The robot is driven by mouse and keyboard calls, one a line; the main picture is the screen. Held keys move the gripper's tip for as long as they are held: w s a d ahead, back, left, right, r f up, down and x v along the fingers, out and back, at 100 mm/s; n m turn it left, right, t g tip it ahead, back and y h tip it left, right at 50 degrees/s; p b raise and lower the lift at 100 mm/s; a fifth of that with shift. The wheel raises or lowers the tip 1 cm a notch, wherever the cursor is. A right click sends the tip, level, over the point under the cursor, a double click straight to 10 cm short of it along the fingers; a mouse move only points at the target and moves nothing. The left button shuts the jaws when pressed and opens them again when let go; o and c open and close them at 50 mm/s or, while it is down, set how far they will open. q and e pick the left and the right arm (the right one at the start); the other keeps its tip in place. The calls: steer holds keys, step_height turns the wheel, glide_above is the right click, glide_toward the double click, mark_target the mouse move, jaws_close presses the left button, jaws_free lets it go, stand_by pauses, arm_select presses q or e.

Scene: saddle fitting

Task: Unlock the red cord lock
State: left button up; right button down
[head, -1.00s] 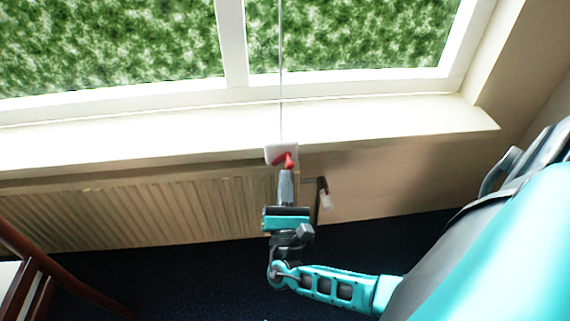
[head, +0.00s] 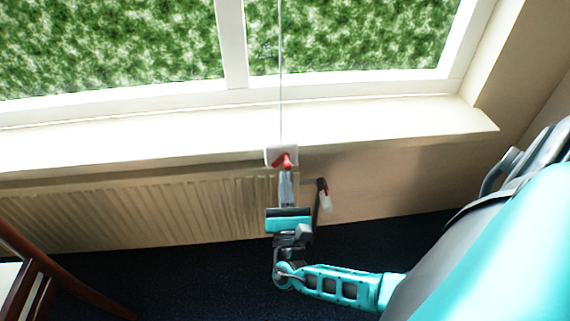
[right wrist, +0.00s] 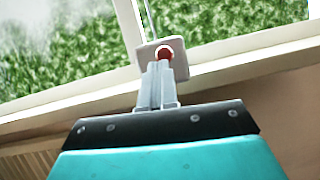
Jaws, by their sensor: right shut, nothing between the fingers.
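The red cord lock (head: 283,160) is a small red lever on a white plate (head: 270,153) at the front edge of the window sill, with a thin cord running up from it. In the right wrist view the red part (right wrist: 164,54) shows just beyond my fingertips, in front of the white plate (right wrist: 178,46). My right gripper (head: 285,173) is shut and empty, its fingertips at the lower end of the red lever. Whether they touch it I cannot tell. The fingers hide part of the lock in the right wrist view (right wrist: 160,66). My left gripper is not in view.
A ribbed radiator (head: 150,215) is below the sill (head: 380,125). A small red and white piece (head: 324,195) sits right of my right gripper. A wooden chair (head: 40,280) stands at the lower left. Dark floor (head: 180,290) is open below the radiator.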

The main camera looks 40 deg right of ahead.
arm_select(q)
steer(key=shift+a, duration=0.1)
arm_select(e)
steer(key=shift+w+d+r+n+t+y, duration=0.1)
steer(key=shift+r+n+t+y, duration=0.2)
steer(key=shift+n, duration=0.35)
steer(key=shift+f+n+t+y, duration=0.1)
steer(key=shift+n+y, duration=0.3)
steer(key=shift+n, duration=0.25)
stand_by(1.6)
